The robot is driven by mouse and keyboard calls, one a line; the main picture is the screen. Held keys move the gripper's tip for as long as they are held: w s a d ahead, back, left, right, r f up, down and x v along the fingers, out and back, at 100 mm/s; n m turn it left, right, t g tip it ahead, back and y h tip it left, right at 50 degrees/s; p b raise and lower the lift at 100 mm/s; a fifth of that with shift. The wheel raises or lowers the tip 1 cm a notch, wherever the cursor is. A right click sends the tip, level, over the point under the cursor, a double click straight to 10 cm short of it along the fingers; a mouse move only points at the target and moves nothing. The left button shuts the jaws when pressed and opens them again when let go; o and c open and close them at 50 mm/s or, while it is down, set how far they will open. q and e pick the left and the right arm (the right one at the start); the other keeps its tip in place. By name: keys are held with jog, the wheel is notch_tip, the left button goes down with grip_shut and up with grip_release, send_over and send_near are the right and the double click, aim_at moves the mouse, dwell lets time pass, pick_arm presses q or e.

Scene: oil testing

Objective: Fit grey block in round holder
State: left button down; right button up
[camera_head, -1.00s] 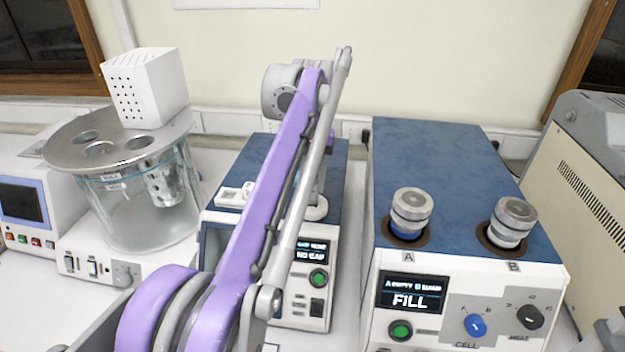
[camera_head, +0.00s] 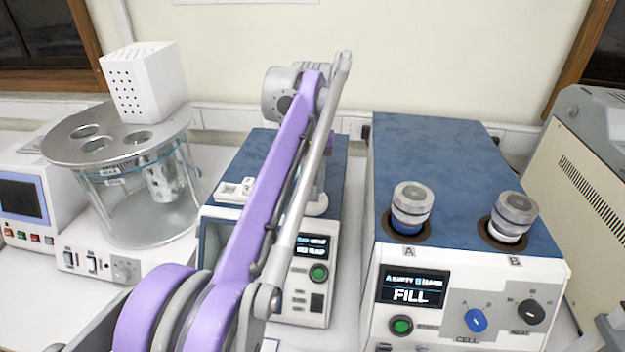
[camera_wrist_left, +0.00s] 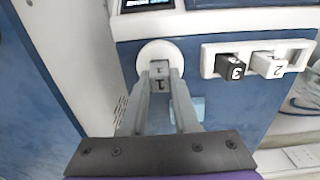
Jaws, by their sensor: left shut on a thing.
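The grey block (camera_wrist_left: 159,86), marked 1, is between the fingers of my left gripper (camera_wrist_left: 159,76) in the left wrist view. The gripper is shut on it. The white round holder (camera_wrist_left: 150,49) is directly at the block's far end, and the block overlaps its near edge in the picture. I cannot tell whether the block sits inside the holder or just above it. In the head view the round holder (camera_head: 317,207) shows partly behind my purple left arm, which hides the block and most of the gripper. My right gripper is not in view.
A white rack (camera_wrist_left: 207,60) beside the holder carries a dark block (camera_wrist_left: 231,68) marked 3 and a white block (camera_wrist_left: 269,64) marked 2. In the head view, a glass bath (camera_head: 140,215) stands left and a blue-topped two-cell machine (camera_head: 440,150) stands right.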

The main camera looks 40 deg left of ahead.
pick_arm(q)
jog(key=shift+f, duration=0.65)
jog(key=c, duration=0.6)
grip_release()
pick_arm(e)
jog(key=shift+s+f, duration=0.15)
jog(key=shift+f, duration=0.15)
pick_arm(q)
notch_tip(320, 180, up, 11)
jog(key=shift+w+f+p, duration=0.1)
jog(key=shift+p, duration=0.75)
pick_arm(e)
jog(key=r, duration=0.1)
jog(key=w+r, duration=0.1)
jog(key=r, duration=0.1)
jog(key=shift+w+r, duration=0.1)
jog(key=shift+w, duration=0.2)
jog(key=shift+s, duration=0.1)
